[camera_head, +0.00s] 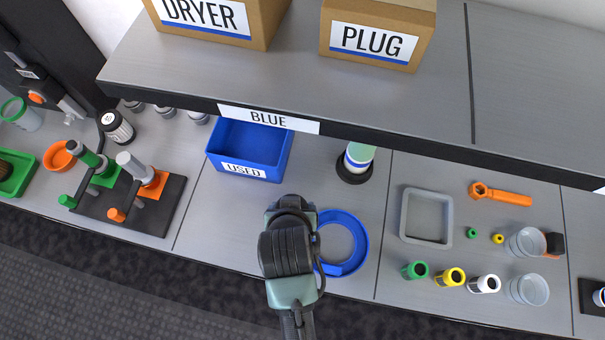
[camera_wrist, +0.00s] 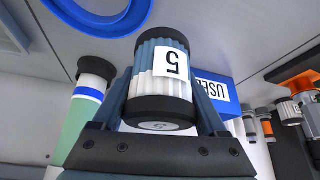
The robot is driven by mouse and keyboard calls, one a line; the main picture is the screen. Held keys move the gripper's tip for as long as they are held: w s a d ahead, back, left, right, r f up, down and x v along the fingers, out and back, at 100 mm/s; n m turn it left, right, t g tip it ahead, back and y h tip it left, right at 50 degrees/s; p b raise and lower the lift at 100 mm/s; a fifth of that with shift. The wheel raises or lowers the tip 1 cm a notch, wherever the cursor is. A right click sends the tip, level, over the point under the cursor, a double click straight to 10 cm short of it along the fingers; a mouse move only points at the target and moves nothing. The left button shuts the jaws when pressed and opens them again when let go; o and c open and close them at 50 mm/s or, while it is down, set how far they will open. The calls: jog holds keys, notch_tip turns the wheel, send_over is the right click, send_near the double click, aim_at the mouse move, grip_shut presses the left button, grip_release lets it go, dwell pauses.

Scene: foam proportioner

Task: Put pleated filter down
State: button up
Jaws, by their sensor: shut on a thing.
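The pleated filter (camera_wrist: 160,75) is between the two fingers of my gripper (camera_wrist: 163,98) in the wrist view. It has black end caps, white and blue pleats and a white label reading 5. My gripper is shut on it. In the head view my gripper (camera_head: 290,215) is at the counter's front middle, just below the blue USED bin and left of the blue ring; my wrist hides the filter there. The blue USED bin (camera_head: 240,169) stands under the BLUE sign (camera_head: 268,119) and looks empty. I cannot tell whether the filter touches the counter.
A blue ring (camera_head: 361,246) lies close to the right of my gripper. A green-and-white cylinder (camera_head: 357,158) stands in a black base behind. The grey shelf (camera_head: 290,75) overhangs the back. Left is a black stand (camera_head: 165,211); right are a grey tray (camera_head: 404,217) and small parts.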

jog(key=w+d, duration=0.1)
jog(key=w, duration=0.1)
jog(key=w+d+f+p, duration=0.1)
jog(key=w, duration=0.2)
jog(key=w+f, duration=0.1)
jog(key=w, duration=0.2)
jog(key=shift+w+d+p, duration=0.2)
jog(key=shift+d+p, duration=0.1)
jog(key=shift+d, duration=0.1)
notch_tip(320, 180, down, 4)
jog(key=shift+f, duration=0.25)
jog(key=shift+w+f+p, duration=0.1)
jog(key=shift+w+p, duration=0.1)
jog(key=shift+p, duration=0.2)
jog(key=shift+f, duration=0.15)
jog(key=shift+f, duration=0.2)
jog(key=o, duration=1.2)
jog(key=shift+c, duration=0.2)
